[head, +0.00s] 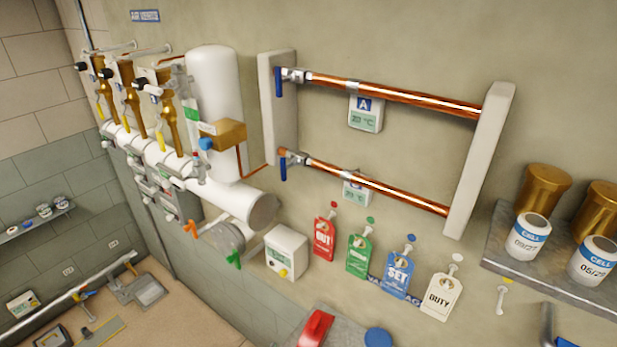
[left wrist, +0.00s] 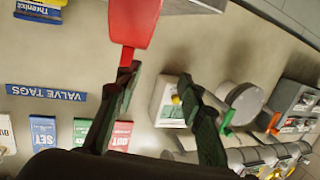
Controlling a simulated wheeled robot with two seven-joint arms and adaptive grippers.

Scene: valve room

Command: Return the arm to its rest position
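My left gripper (left wrist: 157,75) shows in the left wrist view, with its two dark fingers spread apart and nothing between them. A red object (left wrist: 133,22) with a narrow stem appears right by the tip of one finger; I cannot tell whether they touch. A red object also shows at the bottom of the head view (head: 315,328), on a grey shelf. The left gripper is not visible in the head view, and I cannot make out my right gripper in either view.
Red (head: 325,238), green (head: 359,254), blue (head: 397,273) and white (head: 441,296) tags hang on the wall. Copper pipes (head: 390,93) run above. A white box (head: 287,252), valve manifold (head: 160,150) and right shelf (head: 500,250) with cells project from the wall.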

